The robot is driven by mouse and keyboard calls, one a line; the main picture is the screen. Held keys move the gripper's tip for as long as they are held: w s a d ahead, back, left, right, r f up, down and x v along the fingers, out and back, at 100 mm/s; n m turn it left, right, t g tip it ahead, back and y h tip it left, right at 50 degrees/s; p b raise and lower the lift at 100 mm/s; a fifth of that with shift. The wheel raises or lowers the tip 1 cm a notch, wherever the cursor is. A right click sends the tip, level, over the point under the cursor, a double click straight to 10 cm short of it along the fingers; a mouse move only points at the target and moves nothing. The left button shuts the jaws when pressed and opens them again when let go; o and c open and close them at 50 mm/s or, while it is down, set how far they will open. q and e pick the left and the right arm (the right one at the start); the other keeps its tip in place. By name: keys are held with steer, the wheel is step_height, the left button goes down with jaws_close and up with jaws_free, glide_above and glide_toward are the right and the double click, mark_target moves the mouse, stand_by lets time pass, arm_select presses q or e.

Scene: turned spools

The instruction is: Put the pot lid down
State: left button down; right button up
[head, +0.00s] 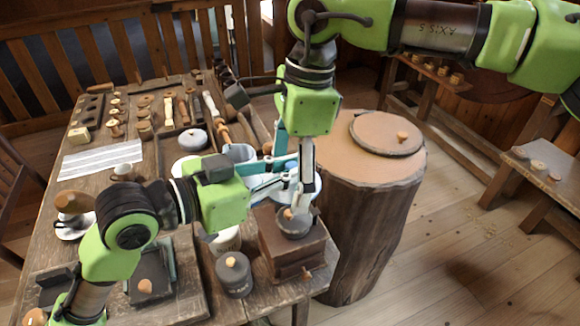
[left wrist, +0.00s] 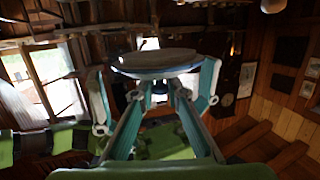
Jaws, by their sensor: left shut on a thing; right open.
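My left gripper (head: 275,184) is shut on the pot lid (head: 312,188), a pale disc with a blue rim held in the air over the front right table corner. In the left wrist view the lid (left wrist: 156,61) shows nearly edge-on beyond the fingertips (left wrist: 160,90), which close around its small dark knob. My right gripper (head: 291,172) is open and points down close to the lid and the left fingers. It hides part of the lid in the head view, and I cannot tell whether it touches it.
A brown box with a dark round top (head: 293,225) stands below the grippers. A lidded dark jar (head: 234,273) stands left of it. A tree stump (head: 365,215) at right bears a round brown disc (head: 372,138) with a small knob. Tools and spools crowd the table (head: 60,232).

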steer(key=c, duration=1.2)
arm_select(q)
steer(key=c, duration=1.9)
jaws_free()
arm_select(e)
steer(key=shift+c, duration=0.4)
arm_select(q)
steer(key=shift+r, duration=0.15)
